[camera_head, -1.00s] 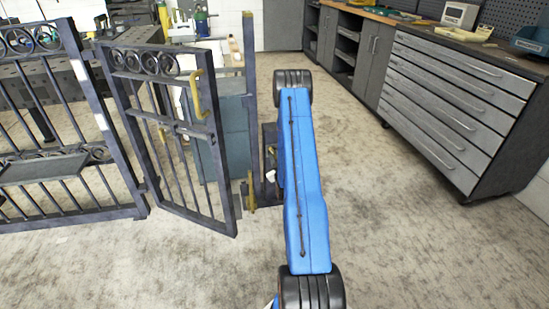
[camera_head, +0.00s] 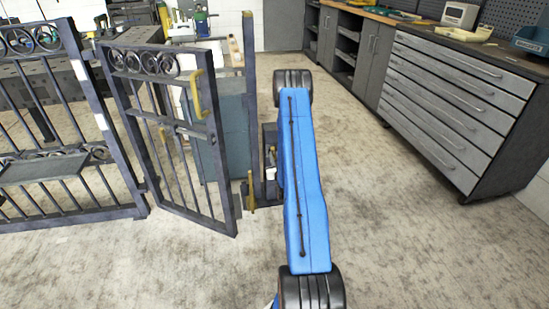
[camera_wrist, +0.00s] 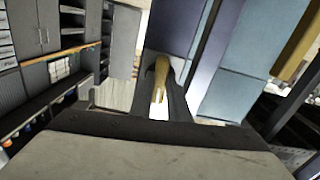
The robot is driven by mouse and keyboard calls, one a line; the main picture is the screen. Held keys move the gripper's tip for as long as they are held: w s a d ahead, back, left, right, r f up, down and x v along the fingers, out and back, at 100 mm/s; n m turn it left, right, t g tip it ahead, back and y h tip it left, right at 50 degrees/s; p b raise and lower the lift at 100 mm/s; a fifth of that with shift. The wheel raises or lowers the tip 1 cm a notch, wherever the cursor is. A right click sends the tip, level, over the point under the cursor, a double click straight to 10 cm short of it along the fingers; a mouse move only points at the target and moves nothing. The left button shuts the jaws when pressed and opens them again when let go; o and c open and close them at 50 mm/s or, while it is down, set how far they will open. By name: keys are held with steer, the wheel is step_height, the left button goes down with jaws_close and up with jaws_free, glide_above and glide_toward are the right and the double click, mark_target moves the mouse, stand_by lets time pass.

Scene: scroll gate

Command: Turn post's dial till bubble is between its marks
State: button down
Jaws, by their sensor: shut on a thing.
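The dark post (camera_head: 250,90) stands upright right of the gate's open leaf (camera_head: 170,130). A brass-coloured piece (camera_head: 251,192) shows low at the post, left of my blue arm. In the wrist view, my gripper (camera_wrist: 161,92) is shut on a narrow brass-coloured piece (camera_wrist: 161,70), which looks like the dial's grip. A blue-purple upright face (camera_wrist: 175,25), likely the post, is just beyond it. In the head view my arm hides most of my gripper. I cannot make out the bubble or its marks in either view.
The barred gate panel (camera_head: 60,130) stands at the left, and the leaf has a yellow handle (camera_head: 195,95). A grey drawer cabinet (camera_head: 450,100) lines the right side. The floor (camera_head: 400,240) between my arm and the cabinet is clear.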

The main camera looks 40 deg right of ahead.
steer(key=c, duration=1.7)
jaws_free()
steer(key=shift+s, duration=0.1)
steer(key=v, duration=1.7)
steer(key=shift+a, duration=0.25)
steer(key=shift+s, duration=0.1)
